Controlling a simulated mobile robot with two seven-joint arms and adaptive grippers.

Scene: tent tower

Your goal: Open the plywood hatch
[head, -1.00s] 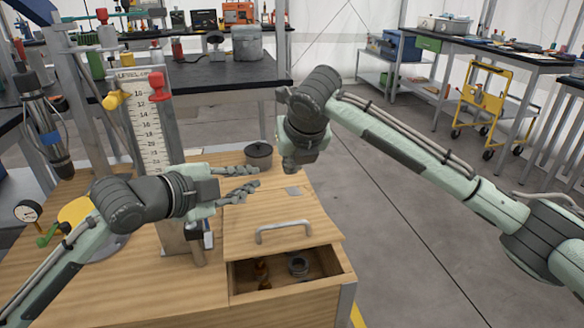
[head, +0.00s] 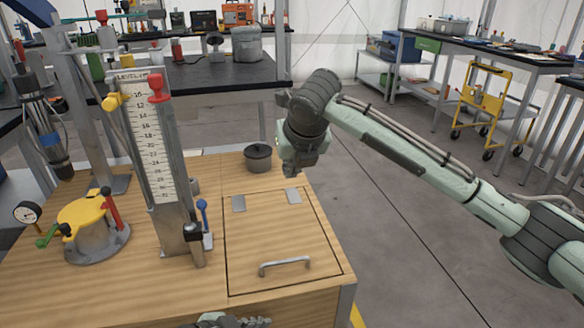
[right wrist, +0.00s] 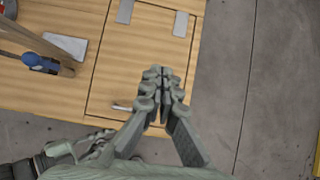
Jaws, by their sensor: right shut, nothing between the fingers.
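The plywood hatch (head: 275,235) lies flat and shut in the bench top, with two metal hinge plates at its far edge. Its metal handle (head: 284,266) is near the front edge. In the right wrist view the hatch (right wrist: 140,60) lies below the fingers, and the handle partly shows beside them. My right gripper (head: 292,170) hangs above the far right edge of the hatch; its fingers (right wrist: 157,78) are shut and empty. My left gripper (head: 235,321) is cut off by the bottom edge of the head view, in front of the bench, so its jaws are unclear.
A tall level gauge (head: 155,140) and a blue-knobbed lever (head: 204,220) stand left of the hatch. A yellow-topped fixture (head: 85,215) is farther left. A dark lidded pot (head: 258,157) sits behind the hatch. Open floor lies to the right.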

